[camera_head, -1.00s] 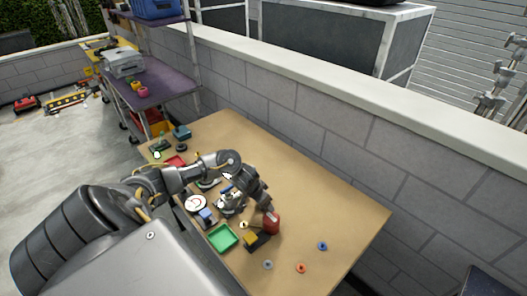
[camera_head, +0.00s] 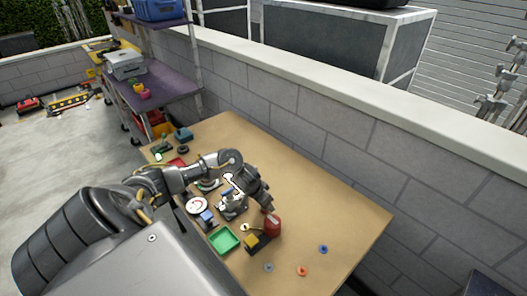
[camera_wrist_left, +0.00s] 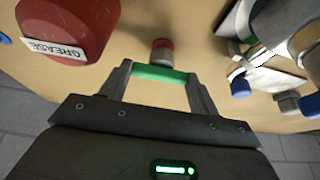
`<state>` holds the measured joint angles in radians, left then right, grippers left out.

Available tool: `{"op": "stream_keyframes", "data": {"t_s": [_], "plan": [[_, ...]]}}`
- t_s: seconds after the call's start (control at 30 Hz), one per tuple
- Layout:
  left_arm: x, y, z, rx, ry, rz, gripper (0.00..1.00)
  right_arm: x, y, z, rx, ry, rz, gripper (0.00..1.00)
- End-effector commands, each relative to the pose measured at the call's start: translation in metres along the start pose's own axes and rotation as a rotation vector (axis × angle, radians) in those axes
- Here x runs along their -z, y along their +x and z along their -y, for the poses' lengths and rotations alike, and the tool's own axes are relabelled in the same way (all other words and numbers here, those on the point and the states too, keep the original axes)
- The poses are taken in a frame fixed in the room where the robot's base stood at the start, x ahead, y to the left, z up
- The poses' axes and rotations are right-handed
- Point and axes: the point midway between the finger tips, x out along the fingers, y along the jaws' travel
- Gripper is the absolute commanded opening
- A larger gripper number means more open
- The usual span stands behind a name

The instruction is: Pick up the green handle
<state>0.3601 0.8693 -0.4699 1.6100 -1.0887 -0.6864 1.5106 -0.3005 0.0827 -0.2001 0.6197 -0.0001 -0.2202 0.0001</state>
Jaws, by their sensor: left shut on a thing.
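In the left wrist view, the green handle (camera_wrist_left: 160,73) lies crosswise between the two fingers of my left gripper (camera_wrist_left: 158,82). The fingers are shut on it, one at each end. A red and grey round piece (camera_wrist_left: 162,50) shows just beyond the handle; I cannot tell whether it is joined to it. In the head view my left gripper (camera_head: 266,205) is over the table, just behind the red grease container (camera_head: 272,225). The green handle cannot be made out there. My right gripper is not in view.
The red container also stands close at the left in the wrist view (camera_wrist_left: 68,25). A green tray (camera_head: 224,240), a yellow block (camera_head: 251,241) and a grey device (camera_head: 232,205) crowd the wooden table (camera_head: 330,205). Its right side is mostly clear, with small rings (camera_head: 302,270) near the front.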

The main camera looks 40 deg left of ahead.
Motion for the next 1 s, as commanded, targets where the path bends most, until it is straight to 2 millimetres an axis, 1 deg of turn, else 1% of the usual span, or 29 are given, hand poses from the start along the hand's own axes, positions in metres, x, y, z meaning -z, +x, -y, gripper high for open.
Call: {"op": "stream_keyframes", "data": {"t_s": [0.1, 0.17, 0.27, 0.4, 0.47, 0.5, 0.7, 0.83, 1.0], "plan": [[0.009, -0.019, 0.001, 0.002, 0.002, -0.004, 0.37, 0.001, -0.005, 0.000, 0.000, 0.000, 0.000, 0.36], [0.005, -0.029, 0.007, 0.004, 0.002, -0.002, 0.37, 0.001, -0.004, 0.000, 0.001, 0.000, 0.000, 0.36], [0.001, -0.053, 0.019, 0.006, 0.004, -0.003, 0.37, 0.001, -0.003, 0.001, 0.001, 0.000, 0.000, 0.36], [-0.006, -0.090, 0.037, 0.007, 0.005, -0.001, 0.37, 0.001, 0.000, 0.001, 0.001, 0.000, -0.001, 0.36], [-0.019, -0.096, 0.049, 0.010, 0.004, 0.004, 0.37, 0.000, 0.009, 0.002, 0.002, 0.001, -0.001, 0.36], [-0.024, -0.103, 0.055, 0.009, 0.004, 0.005, 0.37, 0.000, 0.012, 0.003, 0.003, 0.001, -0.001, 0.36], [-0.043, -0.129, 0.079, 0.006, 0.003, 0.006, 0.37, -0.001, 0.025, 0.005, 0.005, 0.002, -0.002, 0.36], [-0.049, -0.138, 0.087, 0.007, -0.003, 0.004, 0.37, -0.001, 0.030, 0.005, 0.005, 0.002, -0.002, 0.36], [-0.052, -0.145, 0.092, 0.005, -0.003, 0.002, 0.37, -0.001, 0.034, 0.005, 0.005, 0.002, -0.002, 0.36]]}}
